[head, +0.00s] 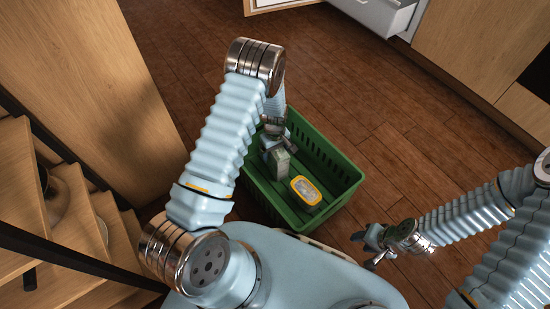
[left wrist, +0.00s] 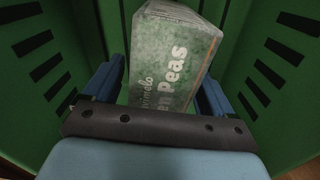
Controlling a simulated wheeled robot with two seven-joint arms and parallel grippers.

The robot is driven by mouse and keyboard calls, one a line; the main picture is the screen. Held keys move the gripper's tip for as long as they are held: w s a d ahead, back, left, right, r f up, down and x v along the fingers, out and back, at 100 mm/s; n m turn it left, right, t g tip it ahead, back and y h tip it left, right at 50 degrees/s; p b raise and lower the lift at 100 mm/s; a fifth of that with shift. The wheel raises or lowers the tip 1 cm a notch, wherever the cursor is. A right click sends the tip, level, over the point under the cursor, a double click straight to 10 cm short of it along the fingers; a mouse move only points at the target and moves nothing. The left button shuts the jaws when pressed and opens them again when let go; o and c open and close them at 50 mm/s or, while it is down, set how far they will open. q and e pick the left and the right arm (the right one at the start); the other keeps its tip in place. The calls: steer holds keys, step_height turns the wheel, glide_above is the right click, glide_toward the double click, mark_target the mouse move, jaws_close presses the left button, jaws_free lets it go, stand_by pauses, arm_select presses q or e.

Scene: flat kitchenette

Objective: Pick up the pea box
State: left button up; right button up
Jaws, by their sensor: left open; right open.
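The pea box (head: 280,162) is a pale green carton standing in the green crate (head: 335,163). In the left wrist view the pea box (left wrist: 172,62) shows lettering ending in "en Peas". My left gripper (head: 275,150) reaches down into the crate at the box. In the left wrist view its open fingers (left wrist: 160,92) stand on either side of the box; I cannot tell whether they touch it. The box's lower end is hidden behind the gripper body. My right gripper (head: 368,249) is open and empty, outside the crate to the right.
A yellow item with a grey face (head: 306,190) lies in the crate, right of the pea box. The crate's slotted walls surround my left gripper closely. Wooden shelves (head: 75,215) stand at left. An open white drawer (head: 380,14) is at the top right. The wooden floor right of the crate is clear.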

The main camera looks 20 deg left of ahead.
arm_select(q)
steer(key=c, duration=1.3)
steer(key=shift+c, duration=0.6)
steer(key=shift+r, duration=0.2)
